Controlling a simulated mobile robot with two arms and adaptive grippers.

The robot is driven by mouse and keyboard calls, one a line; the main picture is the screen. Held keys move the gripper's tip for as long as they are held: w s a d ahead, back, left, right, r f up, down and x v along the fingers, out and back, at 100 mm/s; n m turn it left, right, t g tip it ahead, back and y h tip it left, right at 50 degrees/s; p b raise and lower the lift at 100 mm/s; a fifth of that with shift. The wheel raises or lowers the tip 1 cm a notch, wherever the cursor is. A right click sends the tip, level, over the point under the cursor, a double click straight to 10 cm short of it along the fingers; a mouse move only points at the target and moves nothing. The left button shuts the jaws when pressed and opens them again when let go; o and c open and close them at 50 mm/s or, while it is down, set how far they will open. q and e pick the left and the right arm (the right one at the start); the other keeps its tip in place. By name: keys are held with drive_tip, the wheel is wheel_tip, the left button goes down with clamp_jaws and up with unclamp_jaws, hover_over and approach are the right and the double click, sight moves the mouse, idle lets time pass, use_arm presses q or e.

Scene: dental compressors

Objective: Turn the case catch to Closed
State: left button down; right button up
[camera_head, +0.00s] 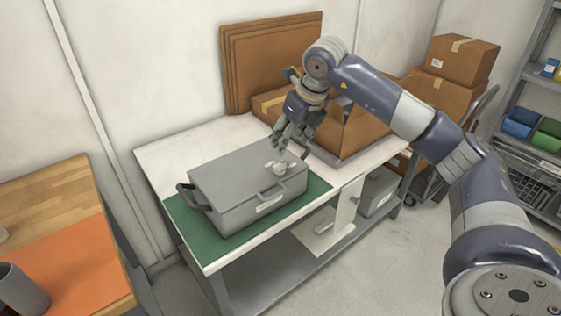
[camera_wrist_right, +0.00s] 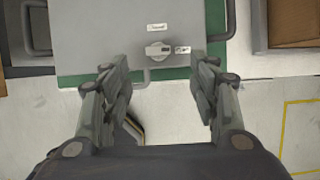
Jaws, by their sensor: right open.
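A grey case (camera_head: 240,178) with a lid and dark side handles lies on a green mat (camera_head: 182,222) on the white table. The case catch (camera_head: 279,168) is a pale knob on the lid near its right front edge. In the right wrist view the catch (camera_wrist_right: 158,50) has a bar lying roughly sideways, with one small label above it and one to its right. The label text is too small to read. My right gripper (camera_head: 288,146) is open above the catch, its fingers (camera_wrist_right: 158,75) apart on either side and not touching it. My left gripper is not in view.
Cardboard boxes (camera_head: 350,128) stand behind the case on the white table (camera_head: 165,150), close to my right arm. A wooden table (camera_head: 45,190) with an orange mat and a grey cup (camera_head: 20,290) is at the left. Shelves with bins are at the far right.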

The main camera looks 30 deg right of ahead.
sight(279, 163)
drive_tip(key=b+x, duration=0.5)
drive_tip(key=x, duration=0.5)
drive_tip(key=shift+w+a+f, duration=0.1)
drive_tip(key=shift+a+f, duration=0.05)
drive_tip(key=shift+f, duration=0.05)
drive_tip(key=c, duration=1.1)
